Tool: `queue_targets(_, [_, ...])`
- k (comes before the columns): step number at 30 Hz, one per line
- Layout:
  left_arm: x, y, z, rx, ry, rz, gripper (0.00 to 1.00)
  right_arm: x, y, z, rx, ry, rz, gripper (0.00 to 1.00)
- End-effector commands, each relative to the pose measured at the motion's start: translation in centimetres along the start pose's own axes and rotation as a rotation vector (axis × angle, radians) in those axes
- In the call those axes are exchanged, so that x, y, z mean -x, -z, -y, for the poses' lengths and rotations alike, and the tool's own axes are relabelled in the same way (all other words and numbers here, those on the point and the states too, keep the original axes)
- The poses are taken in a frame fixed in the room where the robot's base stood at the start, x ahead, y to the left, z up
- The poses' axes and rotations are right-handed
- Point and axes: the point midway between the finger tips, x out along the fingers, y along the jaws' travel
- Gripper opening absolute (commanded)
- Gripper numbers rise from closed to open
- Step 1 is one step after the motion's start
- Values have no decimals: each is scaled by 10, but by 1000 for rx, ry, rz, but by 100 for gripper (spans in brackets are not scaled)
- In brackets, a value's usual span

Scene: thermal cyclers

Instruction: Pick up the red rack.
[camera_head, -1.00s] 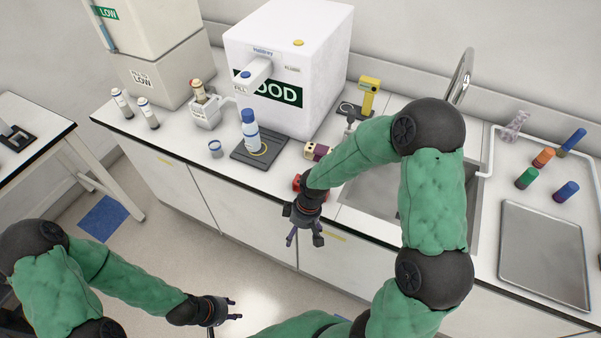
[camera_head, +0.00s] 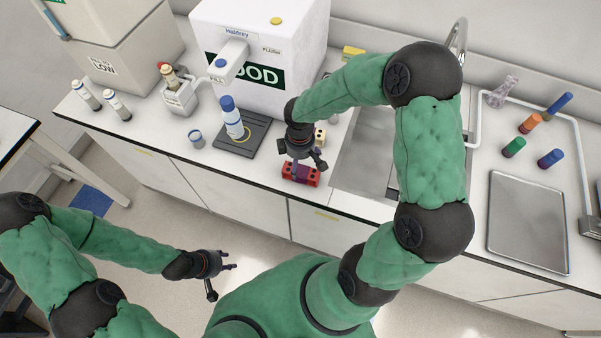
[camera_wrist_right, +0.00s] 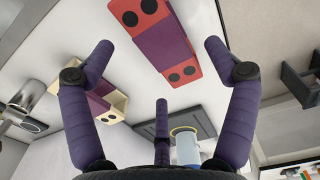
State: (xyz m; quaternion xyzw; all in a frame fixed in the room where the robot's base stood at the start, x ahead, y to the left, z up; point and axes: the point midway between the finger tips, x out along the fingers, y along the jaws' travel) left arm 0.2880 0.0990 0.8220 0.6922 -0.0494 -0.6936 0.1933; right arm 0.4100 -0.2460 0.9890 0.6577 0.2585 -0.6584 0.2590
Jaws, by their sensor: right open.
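The red rack (camera_head: 314,178), a small block with red ends, dark holes and a purple middle, sits near the counter's front edge in the head view. It also shows at the top of the right wrist view (camera_wrist_right: 158,40), beyond the fingertips. My right gripper (camera_head: 302,166) is open and empty above the rack, hiding part of it in the head view. Its purple fingers are spread wide in the wrist view (camera_wrist_right: 157,50), and no finger is visibly closed on the rack. My left gripper (camera_head: 222,279) is open and empty, low over the floor, away from the counter.
A cream rack with a purple middle (camera_wrist_right: 107,101) stands close behind the red rack. A blue-capped bottle (camera_head: 232,120) stands on a dark pad (camera_head: 257,131) to the left. The sink (camera_head: 362,163) is to the right, and a white machine (camera_head: 262,60) stands behind.

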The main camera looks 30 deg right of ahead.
Motion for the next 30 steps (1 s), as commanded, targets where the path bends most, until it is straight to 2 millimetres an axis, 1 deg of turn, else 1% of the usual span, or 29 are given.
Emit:
queue_targets(5, [-2, 0, 1, 0, 0, 1, 40, -16, -4, 0, -2, 4, 3, 87])
queue_targets(9, [-6, 0, 2, 0, 0, 0, 40, -37, -6, 0, -1, 3, 2, 87])
queue_targets(12, [-8, 0, 3, 0, 0, 0, 40, -48, -6, 0, -1, 3, 2, 87])
queue_targets(15, [-8, 0, 3, 0, 0, 0, 40, -51, -6, -1, -1, 1, 1, 87])
queue_targets(20, [-8, 0, 3, 0, 0, 0, 40, -50, -6, -1, -1, 0, 0, 87])
queue_targets(21, [-8, 0, 3, 0, 0, 0, 40, -50, -6, -1, -1, 0, 0, 76])
queue_targets(23, [-8, 0, 3, 0, 0, 0, 40, -50, -6, -1, -1, 1, 0, 59])
queue_targets(24, [-8, 0, 3, 0, 0, 0, 40, -50, -6, -1, -1, 1, 0, 47])
queue_targets(26, [-8, 0, 3, 0, 0, 0, 40, -50, -6, -1, -1, 1, 0, 30])
queue_targets(27, [-8, 0, 3, 0, 0, 0, 40, -50, -6, 0, -1, 1, 0, 25])
queue_targets(30, [-8, 0, 3, 0, 0, 0, 40, -50, -6, 0, -1, 1, 0, 25])
